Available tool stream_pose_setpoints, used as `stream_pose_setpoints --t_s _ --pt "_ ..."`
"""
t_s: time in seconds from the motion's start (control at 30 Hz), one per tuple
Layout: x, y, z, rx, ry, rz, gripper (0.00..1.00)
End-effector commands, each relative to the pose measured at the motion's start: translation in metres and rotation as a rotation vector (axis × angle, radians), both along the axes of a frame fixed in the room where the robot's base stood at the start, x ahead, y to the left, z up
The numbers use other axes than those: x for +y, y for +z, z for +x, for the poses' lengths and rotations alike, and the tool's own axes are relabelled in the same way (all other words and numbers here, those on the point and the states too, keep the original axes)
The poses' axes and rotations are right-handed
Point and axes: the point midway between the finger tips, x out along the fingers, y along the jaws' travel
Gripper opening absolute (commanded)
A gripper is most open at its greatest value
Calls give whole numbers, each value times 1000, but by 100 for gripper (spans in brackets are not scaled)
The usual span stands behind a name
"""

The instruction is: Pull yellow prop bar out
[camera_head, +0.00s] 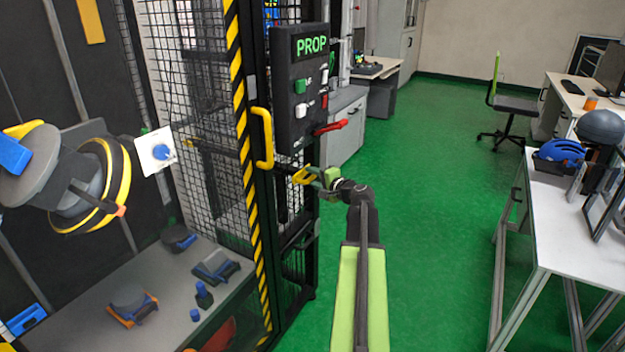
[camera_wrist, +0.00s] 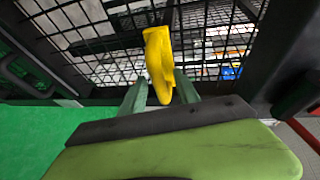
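The yellow prop bar (camera_head: 303,176) shows its yellow handle end sticking out of the right side of the tower's cage, below the PROP panel. In the wrist view, the handle (camera_wrist: 158,58) lies between the two green fingers, its near end pointing back toward my palm. My gripper (camera_head: 318,178) is level with the handle, just outside the cage. The bar's inner part is mostly hidden behind the mesh and frame.
The black PROP panel (camera_head: 300,88) has buttons and a red lever (camera_head: 330,127) just above my gripper. A yellow door handle (camera_head: 262,138) is beside it. A round drop weight (camera_head: 92,186) hangs inside the cage. Green floor (camera_head: 430,210) is open to the right, before a white table (camera_head: 575,215).

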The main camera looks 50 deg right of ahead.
Motion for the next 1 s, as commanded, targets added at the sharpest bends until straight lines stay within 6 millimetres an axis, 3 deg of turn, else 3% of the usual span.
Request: stream_pose_setpoints --t_s 0.03,0.3,1.0 --pt "0 0 0 0 0 0 31" --pt "0 0 -1 0 0 0 0" --pt "-1 0 -1 1 -1 -1 0"
